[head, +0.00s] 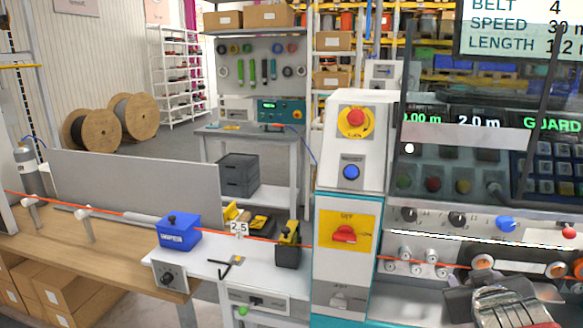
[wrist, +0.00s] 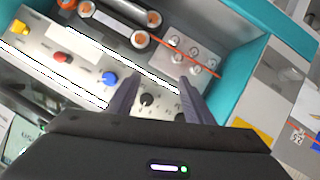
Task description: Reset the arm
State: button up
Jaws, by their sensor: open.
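My gripper (wrist: 152,100) is open in the wrist view, with two dark fingers apart and nothing between them. Beyond the fingers is the machine's control strip (wrist: 85,72) with black knobs, a blue knob (wrist: 109,78) and a red button (wrist: 62,57). I cannot tell whether the fingertips touch the panel. In the head view part of my arm shows at the lower right, in front of the machine; the fingertips cannot be made out there.
A red cable (head: 120,214) runs along the bench through a blue block (head: 179,231) to the machine's rollers (head: 418,268). A control column (head: 351,140) with an emergency stop stands left of the machine's clear guard. Cable reels (head: 92,130) stand far left.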

jog(key=s+a+f+g+y, duration=0.2)
jog(key=s+a+f+g, duration=0.1)
jog(key=s+a, duration=0.4)
jog(key=s+a+f+g+y, duration=0.3)
jog(key=s+a, duration=0.4)
jog(key=a, duration=0.7)
jog(key=shift+s+a+f+y, duration=0.25)
jog(key=shift+a+y, duration=0.05)
